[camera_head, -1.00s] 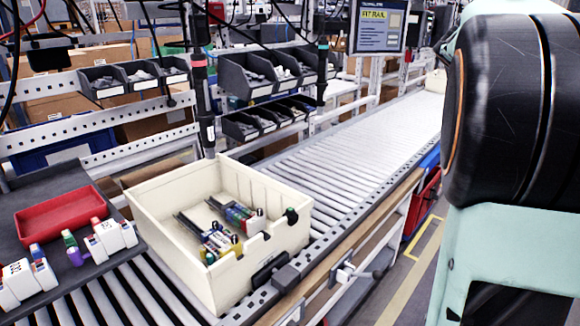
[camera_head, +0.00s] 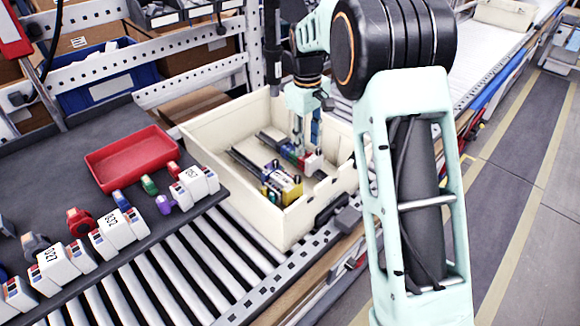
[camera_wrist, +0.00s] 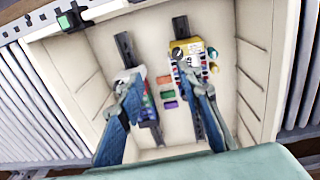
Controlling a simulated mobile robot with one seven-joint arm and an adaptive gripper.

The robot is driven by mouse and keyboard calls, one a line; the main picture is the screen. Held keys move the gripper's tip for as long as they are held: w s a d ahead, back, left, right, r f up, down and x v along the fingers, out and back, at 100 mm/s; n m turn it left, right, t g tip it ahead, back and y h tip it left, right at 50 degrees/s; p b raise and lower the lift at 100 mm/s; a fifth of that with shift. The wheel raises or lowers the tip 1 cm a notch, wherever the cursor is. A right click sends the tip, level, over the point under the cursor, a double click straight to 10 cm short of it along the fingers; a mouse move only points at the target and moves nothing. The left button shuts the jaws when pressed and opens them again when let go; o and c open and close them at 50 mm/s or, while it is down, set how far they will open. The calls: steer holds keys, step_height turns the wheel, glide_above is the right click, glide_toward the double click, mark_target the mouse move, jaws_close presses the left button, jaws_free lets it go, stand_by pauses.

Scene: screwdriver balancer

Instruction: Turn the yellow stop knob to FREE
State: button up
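No yellow stop knob or FREE mark can be made out. In the cream crate (camera_head: 232,215), a yellow block (camera_head: 290,187) sits on one of two dark rails carrying coloured parts. My gripper (camera_head: 308,143) reaches down into the crate. In the wrist view my gripper (camera_wrist: 160,80) is open. Its left finger overlaps the left rail's parts and its right finger overlaps the right rail's parts; contact cannot be told. Small coloured pieces (camera_wrist: 167,93) show between the fingers.
The crate stands on the roller conveyor (camera_head: 190,275), its walls surrounding my gripper. To the left, a dark tabletop (camera_head: 50,180) holds a red tray (camera_head: 130,158) and several white labelled blocks (camera_head: 117,232). A perforated rack rail (camera_head: 85,68) runs behind.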

mark_target(297, 177)
steer(key=shift+g, duration=0.3)
steer(key=f, duration=0.3)
steer(key=a+f, duration=0.1)
steer(key=f, duration=0.3)
steer(key=s+a+f, duration=0.1)
steer(key=f, duration=0.3)
steer(key=shift+a+f+p, duration=0.2)
steer(key=shift+f+p, duration=0.05)
steer(key=shift+p, duration=0.05)
steer(key=shift+c, duration=0.7)
jaws_close()
